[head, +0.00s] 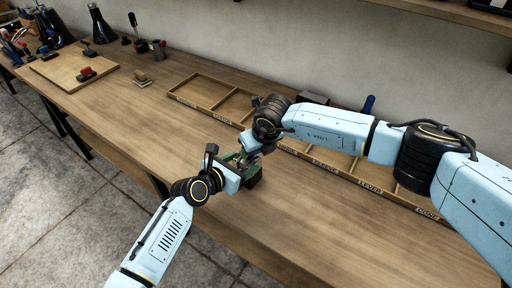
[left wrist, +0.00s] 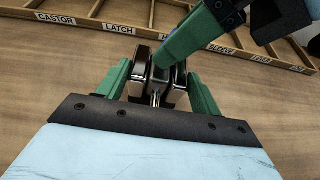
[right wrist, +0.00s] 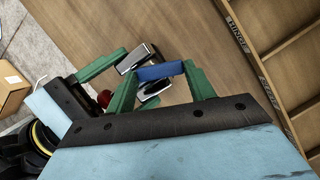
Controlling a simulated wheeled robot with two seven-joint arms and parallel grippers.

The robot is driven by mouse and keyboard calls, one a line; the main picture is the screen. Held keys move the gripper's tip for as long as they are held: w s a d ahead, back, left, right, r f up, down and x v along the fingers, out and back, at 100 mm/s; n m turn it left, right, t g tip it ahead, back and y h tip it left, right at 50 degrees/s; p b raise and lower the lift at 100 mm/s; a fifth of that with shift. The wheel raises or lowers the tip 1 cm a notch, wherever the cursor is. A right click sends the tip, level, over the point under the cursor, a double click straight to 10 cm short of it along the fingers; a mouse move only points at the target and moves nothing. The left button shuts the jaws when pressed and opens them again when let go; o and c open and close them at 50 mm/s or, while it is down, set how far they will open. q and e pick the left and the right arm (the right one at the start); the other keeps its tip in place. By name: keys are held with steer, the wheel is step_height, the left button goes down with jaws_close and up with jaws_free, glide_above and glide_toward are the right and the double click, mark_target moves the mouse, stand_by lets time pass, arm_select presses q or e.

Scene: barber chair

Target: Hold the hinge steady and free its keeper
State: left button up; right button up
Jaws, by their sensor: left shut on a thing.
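The hinge (left wrist: 158,78), a dark and silvery metal piece, sits between the green fingers of my left gripper (left wrist: 157,75), which is shut on it above the bench. The hinge also shows in the right wrist view (right wrist: 149,89). A blue bar (right wrist: 160,72), perhaps the keeper, lies across the hinge between the fingertips of my right gripper (right wrist: 160,70). The bar spans nearly the whole gap; whether the fingers press on it is unclear. In the head view my left gripper (head: 240,168) and right gripper meet low over the bench, largely hiding the hinge.
A divided wooden tray (head: 205,92) with labelled compartments runs along the bench's back, partly behind my right arm. A wooden board (head: 75,68) with a red-and-black item lies at far left, near tools and dark bottles. The bench middle (head: 130,110) is clear.

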steer(key=c, duration=0.4)
steer(key=shift+w+n+g+y, duration=0.25)
steer(key=shift+n+y, duration=0.1)
steer(key=shift+n, duration=0.8)
steer(key=shift+w+n+g+y, duration=0.25)
steer(key=shift+n+y, duration=0.1)
steer(key=shift+n, duration=0.8)
steer(key=shift+a, duration=0.1)
steer(key=o, duration=1)
steer(key=shift+r, duration=0.15)
steer(key=v, duration=1.2)
